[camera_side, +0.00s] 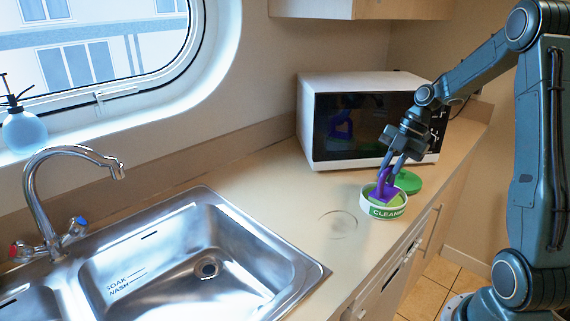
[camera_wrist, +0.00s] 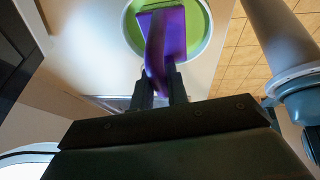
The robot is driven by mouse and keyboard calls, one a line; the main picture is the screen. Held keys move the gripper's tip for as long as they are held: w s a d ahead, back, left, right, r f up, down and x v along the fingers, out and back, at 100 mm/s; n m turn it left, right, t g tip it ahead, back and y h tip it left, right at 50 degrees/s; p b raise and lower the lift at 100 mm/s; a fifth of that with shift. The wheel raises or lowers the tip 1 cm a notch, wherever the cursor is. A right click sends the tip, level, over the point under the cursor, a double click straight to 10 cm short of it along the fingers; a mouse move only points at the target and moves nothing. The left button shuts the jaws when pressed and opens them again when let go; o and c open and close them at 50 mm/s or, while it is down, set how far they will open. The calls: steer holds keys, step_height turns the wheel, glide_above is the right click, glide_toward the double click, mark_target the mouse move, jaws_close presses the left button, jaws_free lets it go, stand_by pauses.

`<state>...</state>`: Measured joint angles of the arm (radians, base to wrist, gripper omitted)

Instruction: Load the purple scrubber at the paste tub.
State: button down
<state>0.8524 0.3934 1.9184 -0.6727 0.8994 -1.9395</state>
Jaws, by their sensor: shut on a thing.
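The purple scrubber (camera_side: 384,190) is held in my gripper (camera_side: 393,165), which is shut on its handle. Its head is down inside the mouth of the paste tub (camera_side: 384,211), a white round tub with a green label reading "CLEAN…". In the wrist view the scrubber (camera_wrist: 165,35) lies over the green paste (camera_wrist: 197,22), between my gripper's fingers (camera_wrist: 160,88) and the tub. I cannot tell how deep the head sits in the paste, as its underside is hidden. The green lid (camera_side: 408,182) lies on the counter just behind the tub.
A microwave (camera_side: 350,125) stands behind the tub against the wall. A faint ring mark (camera_side: 338,224) is on the counter left of the tub. The steel sink (camera_side: 185,270) and tap (camera_side: 45,190) are at left. The counter's front edge is close to the tub.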

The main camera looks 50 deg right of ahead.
steer(key=shift+r, duration=3.45)
steer(key=shift+w+a, duration=0.1)
steer(key=w+a+f+m+t+h, duration=0.1)
steer(key=w+a+f+m+h, duration=0.1)
steer(key=w+a+m, duration=0.4)
steer(key=w+a+f+m+t+h, duration=0.1)
steer(key=w+a+f+m+h, duration=0.2)
steer(key=w+a+m, duration=0.4)
steer(key=a+m, duration=0.2)
steer(key=a, duration=0.5)
steer(key=shift+w+a+f+t+h, duration=0.2)
steer(key=shift+f+t+h, duration=0.1)
steer(key=shift+h, duration=0.1)
